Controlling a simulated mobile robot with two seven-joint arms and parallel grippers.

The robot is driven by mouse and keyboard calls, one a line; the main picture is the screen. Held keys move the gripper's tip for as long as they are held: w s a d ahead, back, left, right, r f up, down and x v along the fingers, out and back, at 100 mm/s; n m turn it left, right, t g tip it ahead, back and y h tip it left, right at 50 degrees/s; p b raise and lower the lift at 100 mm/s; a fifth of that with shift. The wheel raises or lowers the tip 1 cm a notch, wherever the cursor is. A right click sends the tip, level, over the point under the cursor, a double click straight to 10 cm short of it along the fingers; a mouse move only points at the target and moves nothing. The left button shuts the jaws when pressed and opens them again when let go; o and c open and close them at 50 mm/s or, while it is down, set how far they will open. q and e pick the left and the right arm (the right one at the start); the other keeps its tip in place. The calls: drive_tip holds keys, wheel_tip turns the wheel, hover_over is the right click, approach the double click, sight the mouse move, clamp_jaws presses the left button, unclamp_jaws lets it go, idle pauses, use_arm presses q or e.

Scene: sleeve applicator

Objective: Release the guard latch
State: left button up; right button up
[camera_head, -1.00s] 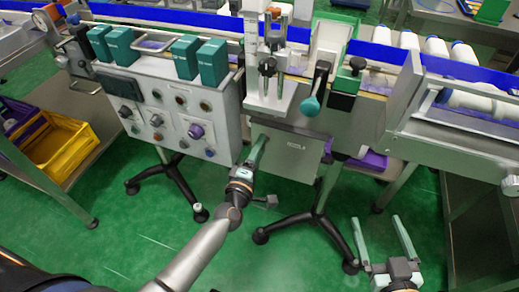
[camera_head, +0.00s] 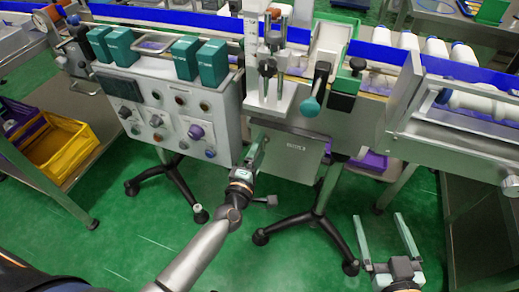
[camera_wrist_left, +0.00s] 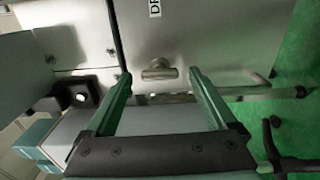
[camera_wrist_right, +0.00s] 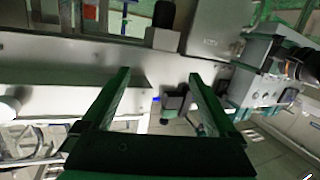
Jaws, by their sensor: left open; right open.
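My left gripper (camera_head: 259,148) is open, with its fingers pointing up beside the left edge of a grey front panel (camera_head: 290,160) under the machine. In the left wrist view, a short metal T-shaped knob (camera_wrist_left: 160,70) on that panel lies just beyond and between the open fingertips (camera_wrist_left: 160,80); I see no contact. A black lever with a teal knob (camera_head: 309,107) stands above the panel, apart from both grippers. I cannot tell which part is the guard latch. My right gripper (camera_head: 382,217) is open and empty, low at the right, away from the machine.
A control box (camera_head: 170,120) with knobs and teal blocks stands left of the panel. The conveyor with white bottles (camera_head: 465,53) runs at the right. Black stand legs (camera_head: 318,215) rise near my left arm. A yellow crate (camera_head: 60,145) is at the left.

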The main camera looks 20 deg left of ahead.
use_arm(q)
drive_tip(key=s+p, duration=0.1)
drive_tip(key=s, duration=1.1)
drive_tip(key=shift+s+a, duration=0.2)
drive_tip(key=shift+s, duration=0.05)
use_arm(e)
wheel_tip(320, 180, down, 7)
drive_tip(key=s+g, duration=0.2)
drive_tip(key=g, duration=0.1)
drive_tip(key=shift+s+m+h, duration=0.35)
drive_tip(key=shift+m+h, duration=0.05)
